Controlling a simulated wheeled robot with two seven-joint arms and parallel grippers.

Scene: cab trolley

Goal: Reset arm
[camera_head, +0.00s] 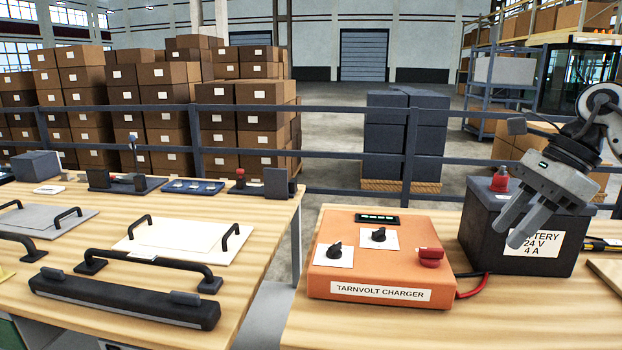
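My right gripper (509,236) comes in from the upper right and points down and to the left. Its grey fingers are in front of the dark battery box (485,222), covering part of its label. My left arm and gripper are not in view.
The orange Tarnvolt charger (340,290), with black knobs and a red knob, stands left of the battery. A red cable (474,289) runs between them. The left table holds handled panels (190,238) and a black bar (120,299). A gap separates the tables; a railing (340,154) stands behind.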

